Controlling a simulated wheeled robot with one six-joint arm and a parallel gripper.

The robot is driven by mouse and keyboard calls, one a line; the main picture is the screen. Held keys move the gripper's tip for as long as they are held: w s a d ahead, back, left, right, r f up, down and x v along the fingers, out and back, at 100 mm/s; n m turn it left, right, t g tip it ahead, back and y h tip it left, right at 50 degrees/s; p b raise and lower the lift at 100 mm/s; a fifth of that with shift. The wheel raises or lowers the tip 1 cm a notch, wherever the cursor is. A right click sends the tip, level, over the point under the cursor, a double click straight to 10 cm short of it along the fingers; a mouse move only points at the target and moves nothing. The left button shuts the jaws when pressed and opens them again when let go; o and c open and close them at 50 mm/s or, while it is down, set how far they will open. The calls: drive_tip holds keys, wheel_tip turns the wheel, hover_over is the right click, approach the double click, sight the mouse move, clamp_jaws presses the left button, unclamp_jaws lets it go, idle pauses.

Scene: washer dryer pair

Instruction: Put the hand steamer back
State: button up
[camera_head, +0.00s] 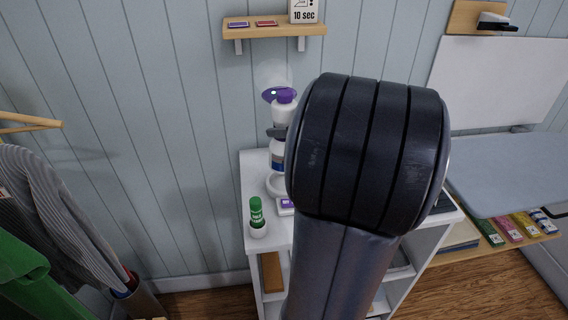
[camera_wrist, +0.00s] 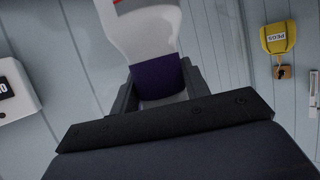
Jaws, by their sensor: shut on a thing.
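The hand steamer (camera_head: 284,112), white with a purple top, shows in the head view above the white shelf unit, just left of my arm. My gripper (camera_wrist: 160,88) is shut on a purple part of a white-bodied thing, which looks like the steamer (camera_wrist: 148,30), in the wrist view. In the head view my arm hides most of my gripper and the right side of the steamer. A white round base (camera_head: 274,185) is below it on the unit's top; I cannot tell whether the two touch.
A green-capped bottle (camera_head: 257,213) stands at the front left of the white unit (camera_head: 254,165). A small wall shelf (camera_head: 270,30) is above. Hanging clothes (camera_head: 45,210) are at left, an ironing board (camera_head: 510,175) at right. A yellow pegs bag (camera_wrist: 278,38) hangs on the wall.

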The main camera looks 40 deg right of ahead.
wheel_tip(320, 180, down, 7)
drive_tip(key=shift+r+b, duration=0.1)
drive_tip(key=shift+b, duration=0.7)
drive_tip(key=o, duration=1)
drive_tip(key=p+v, duration=0.1)
drive_tip(key=v, duration=1.1)
